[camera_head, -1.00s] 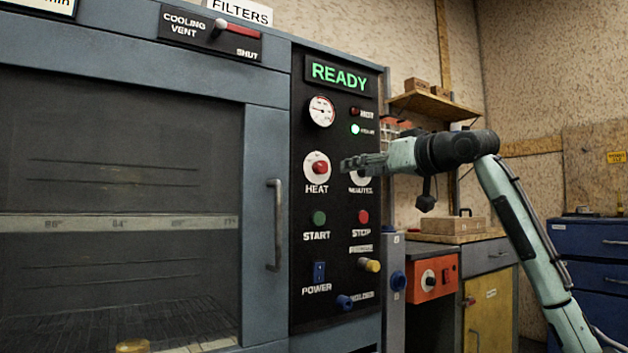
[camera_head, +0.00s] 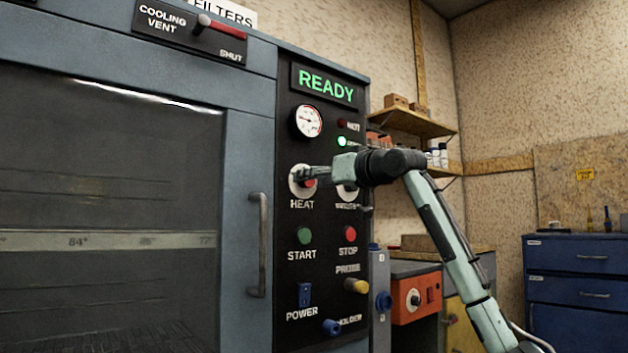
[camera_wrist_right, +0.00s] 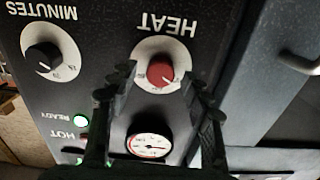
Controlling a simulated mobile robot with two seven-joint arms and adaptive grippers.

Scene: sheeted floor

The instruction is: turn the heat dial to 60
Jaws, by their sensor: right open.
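The heat dial (camera_head: 309,183) is a red knob on a white round plate on the black control panel, above the word HEAT. It also shows in the right wrist view (camera_wrist_right: 160,71), where the picture is upside down. My right gripper (camera_head: 300,175) is at the dial in the head view and covers part of it. In the wrist view the right gripper (camera_wrist_right: 158,92) is open, with its two fingers apart on either side of the red knob. I cannot tell whether they touch it. My left gripper is not in view.
The minutes dial (camera_wrist_right: 43,58) is close beside the heat dial, partly behind my right arm in the head view. A gauge (camera_head: 307,121) and a READY display (camera_head: 326,86) are above. Start (camera_head: 304,235) and stop (camera_head: 349,234) buttons are below. A door handle (camera_head: 258,245) stands out at left.

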